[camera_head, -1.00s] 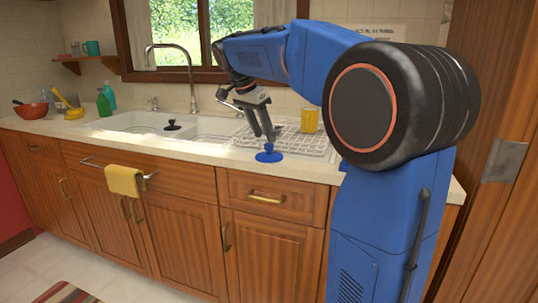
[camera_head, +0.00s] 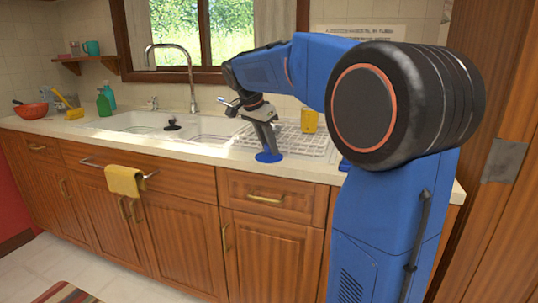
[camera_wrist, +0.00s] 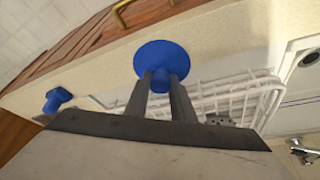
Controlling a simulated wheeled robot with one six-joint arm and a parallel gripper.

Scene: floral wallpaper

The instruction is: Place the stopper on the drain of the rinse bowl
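The stopper (camera_head: 268,157) is a blue disc with a knob, lying on the countertop near its front edge, in front of the dish rack. It also shows in the wrist view (camera_wrist: 161,58). My gripper (camera_head: 267,145) points down over it. In the wrist view my fingers (camera_wrist: 161,84) stand on both sides of the knob and appear closed against it; the exact contact is hard to see. The right sink basin (camera_head: 214,138), apparently the rinse bowl, lies left of my gripper; its drain is hidden in the head view.
The white wire dish rack (camera_head: 300,143) with a yellow cup (camera_head: 309,121) is behind my gripper. The faucet (camera_head: 193,85) rises behind the basins. A yellow towel (camera_head: 125,181) hangs on the front.

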